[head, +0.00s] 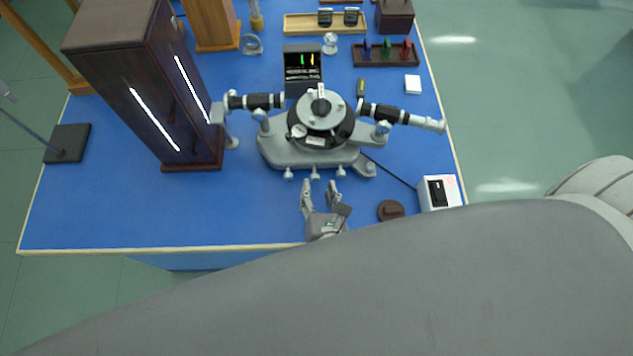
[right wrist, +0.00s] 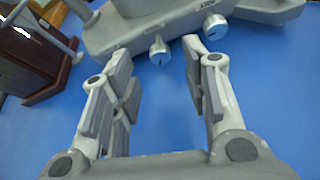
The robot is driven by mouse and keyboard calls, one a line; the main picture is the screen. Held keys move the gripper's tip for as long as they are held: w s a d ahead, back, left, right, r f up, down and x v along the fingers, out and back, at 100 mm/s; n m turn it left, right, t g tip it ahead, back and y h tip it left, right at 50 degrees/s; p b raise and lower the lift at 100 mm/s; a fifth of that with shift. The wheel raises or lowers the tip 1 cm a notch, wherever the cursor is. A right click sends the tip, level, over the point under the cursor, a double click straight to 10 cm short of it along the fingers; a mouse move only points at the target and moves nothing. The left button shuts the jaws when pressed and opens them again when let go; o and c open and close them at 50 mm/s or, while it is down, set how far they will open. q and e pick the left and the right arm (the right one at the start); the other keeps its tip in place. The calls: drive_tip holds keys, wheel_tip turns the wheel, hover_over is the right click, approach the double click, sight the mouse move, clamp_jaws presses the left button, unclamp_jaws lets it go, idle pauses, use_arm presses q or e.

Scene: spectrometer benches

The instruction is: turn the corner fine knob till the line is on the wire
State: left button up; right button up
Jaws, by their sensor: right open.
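The grey spectrometer (head: 285,152) stands on the blue bench with a round table on top. Small silver knobs stick out of its front edge: a left one (head: 289,174), a middle one (head: 315,173) and a right one (head: 340,172). I cannot tell which is the corner fine knob. My right gripper (head: 319,186) is open and empty just in front of the middle and right knobs. In the right wrist view one knob (right wrist: 159,50) shows between the open fingers, beyond their tips, and another (right wrist: 214,27) by the right finger. A black screen (head: 303,72) behind shows green and yellow lines; the wire is too small to tell. My left gripper is out of view.
A tall dark wooden cabinet (head: 125,85) with bright slits stands at left. A brown round piece (head: 390,210) and a white box (head: 440,192) with a cable stand at right front. Bare blue bench lies left of my right gripper.

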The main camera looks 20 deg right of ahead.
drive_tip(key=v, duration=0.8)
drive_tip(key=shift+s, duration=0.15)
